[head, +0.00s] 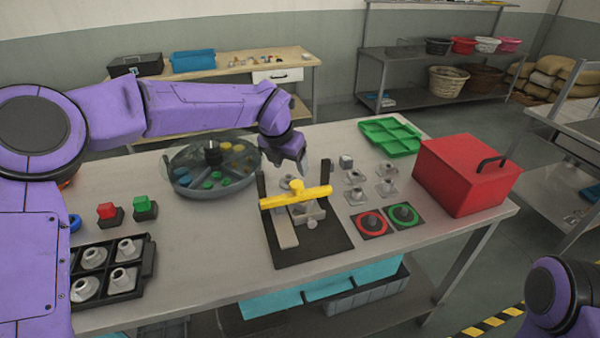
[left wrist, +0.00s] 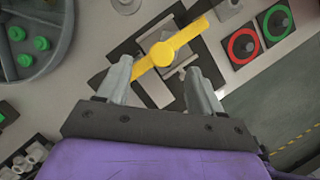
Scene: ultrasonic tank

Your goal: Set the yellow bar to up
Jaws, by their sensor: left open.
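The yellow bar (head: 296,197) belongs to a fixture on a black base plate (head: 327,243) near the middle of the table. It lies roughly level across the fixture, with a round yellow hub (head: 297,187) at its middle. In the left wrist view the yellow bar (left wrist: 170,48) runs slantwise ahead of the jaws. My left gripper (head: 301,167) is above and behind the bar in the head view. In the left wrist view its two fingers (left wrist: 160,85) are apart, with the bar beyond and partly between them; contact cannot be told. My right gripper is not in view.
A round lidded tank (head: 180,182) stands left of the fixture. Red (head: 370,224) and green (head: 405,216) ringed pads, several metal parts and a red box (head: 455,178) are to the right. A black tray (head: 140,278) of metal parts sits at front left.

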